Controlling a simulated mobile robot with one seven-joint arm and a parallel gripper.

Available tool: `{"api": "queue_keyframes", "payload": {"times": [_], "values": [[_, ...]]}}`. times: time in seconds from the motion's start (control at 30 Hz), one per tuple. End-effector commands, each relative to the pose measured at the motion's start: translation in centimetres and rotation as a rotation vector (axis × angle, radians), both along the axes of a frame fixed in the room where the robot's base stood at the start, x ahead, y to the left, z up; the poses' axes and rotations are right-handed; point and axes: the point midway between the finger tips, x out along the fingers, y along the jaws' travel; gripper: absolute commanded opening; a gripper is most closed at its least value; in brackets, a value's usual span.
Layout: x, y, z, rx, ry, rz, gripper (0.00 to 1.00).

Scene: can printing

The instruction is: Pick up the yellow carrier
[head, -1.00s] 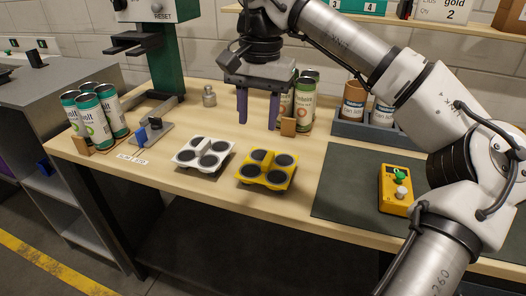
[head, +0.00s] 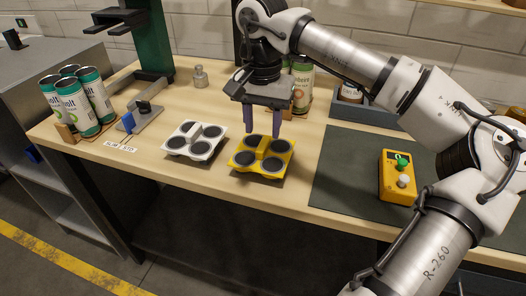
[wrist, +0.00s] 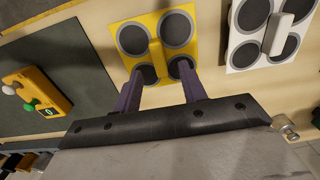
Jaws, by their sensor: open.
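The yellow carrier (head: 262,157) lies flat on the wooden bench, with dark round wells and a raised yellow bar along its middle. It also shows at the top of the wrist view (wrist: 157,47). My gripper (head: 263,130) points down above the back part of the carrier, its two purple fingers apart and nothing between them. In the wrist view the fingers (wrist: 159,82) appear on either side of the near end of the raised bar. Whether the fingertips touch the carrier cannot be told.
A white carrier (head: 195,140) stands just left of the yellow one. Tall cans (head: 78,100) stand at the left, and another can (head: 302,85) stands behind my gripper. A yellow button box (head: 398,177) sits on the dark mat (head: 345,170) at the right. A small metal weight (head: 200,77) stands behind.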

Motion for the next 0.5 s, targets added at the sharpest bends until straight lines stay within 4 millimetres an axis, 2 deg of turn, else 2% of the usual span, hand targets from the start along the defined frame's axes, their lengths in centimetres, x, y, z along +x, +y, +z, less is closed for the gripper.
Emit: {"api": "queue_keyframes", "payload": {"times": [0.23, 0.33, 0.5], "values": [[-0.2, -0.1, -3.6, 0.001, 0.002, -0.001, 0.42], [-0.2, -0.1, -4.3, 0.0, 0.001, 0.0, 0.42], [-0.2, -0.1, -4.5, 0.0, 0.0, 0.0, 0.42]]}}
